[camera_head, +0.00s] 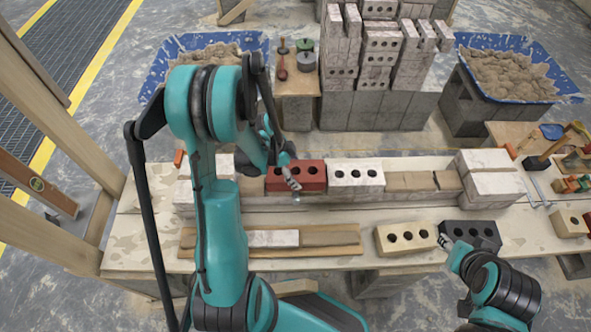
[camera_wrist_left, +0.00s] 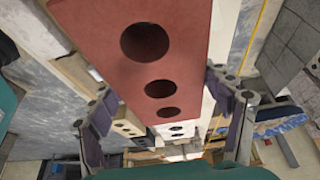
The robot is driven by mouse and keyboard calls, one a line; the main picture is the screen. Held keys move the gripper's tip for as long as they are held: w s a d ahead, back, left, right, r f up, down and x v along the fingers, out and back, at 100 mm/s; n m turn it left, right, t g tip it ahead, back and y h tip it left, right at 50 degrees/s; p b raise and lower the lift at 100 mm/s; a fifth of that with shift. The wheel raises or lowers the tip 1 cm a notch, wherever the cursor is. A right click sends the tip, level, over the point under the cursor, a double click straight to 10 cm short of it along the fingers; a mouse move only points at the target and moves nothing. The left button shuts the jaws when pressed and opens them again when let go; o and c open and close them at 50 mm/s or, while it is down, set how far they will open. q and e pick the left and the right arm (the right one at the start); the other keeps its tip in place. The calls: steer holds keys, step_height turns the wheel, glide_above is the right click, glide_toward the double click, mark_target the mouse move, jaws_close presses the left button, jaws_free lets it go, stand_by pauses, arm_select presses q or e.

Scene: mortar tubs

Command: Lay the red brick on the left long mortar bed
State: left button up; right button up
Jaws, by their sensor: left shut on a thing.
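The red brick (camera_head: 311,175), with round holes, is in the back row, just left of a white three-hole brick (camera_head: 355,174). My left gripper (camera_head: 290,178) is shut on it; in the left wrist view the red brick (camera_wrist_left: 160,55) lies between the two fingers. I cannot tell whether it touches what is under it. The left long mortar bed is not clearly visible; the brick and my arm cover that stretch. Tan mortar (camera_head: 408,182) shows right of the white brick. My right gripper (camera_head: 446,242) is beside the black brick (camera_head: 480,233); its jaw opening is unclear.
White end blocks (camera_head: 490,185) stand at the row's right. In front are a tan three-hole brick (camera_head: 405,236) and a wooden tray (camera_head: 345,251) holding a white brick and mortar. Blue mortar tubs (camera_head: 155,75) (camera_head: 565,97) and stacked bricks (camera_head: 380,60) stand behind.

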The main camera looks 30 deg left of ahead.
arm_select(q)
steer(key=shift+f, duration=0.6)
steer(key=shift+f+b, duration=0.3)
steer(key=shift+b, duration=0.3)
steer(key=o, duration=1.9)
